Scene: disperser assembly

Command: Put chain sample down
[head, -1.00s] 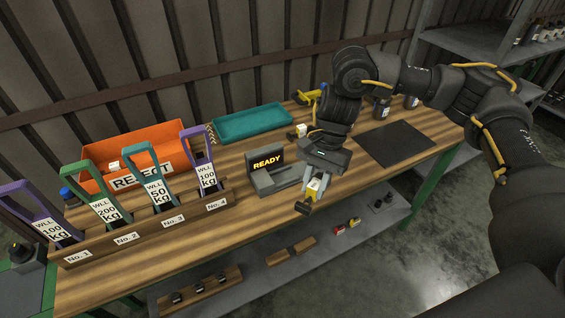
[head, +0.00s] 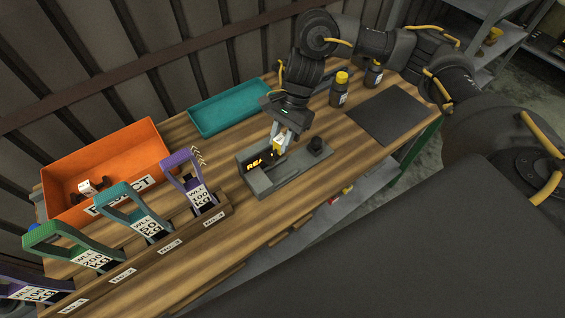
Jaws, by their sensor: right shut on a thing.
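My right gripper (head: 281,140) points down over the grey test device (head: 268,184) on the wooden bench. It is shut on a small piece with a yellow and white tag, the chain sample (head: 278,145). The sample is at the device, just right of its lit display (head: 258,163). The gripper partly covers both the sample and the display lettering. I cannot tell whether the sample touches the device. A black knob-like part (head: 318,146) stands at the device's right end. My left gripper is not in view.
The orange reject bin (head: 61,158) holds a small white-tagged dark piece (head: 88,187). A teal tray (head: 228,106) lies behind. Labelled slings, including a purple one (head: 183,165), stand in a front rack (head: 166,250). Bottles (head: 340,90) and a dark mat (head: 388,115) are at right.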

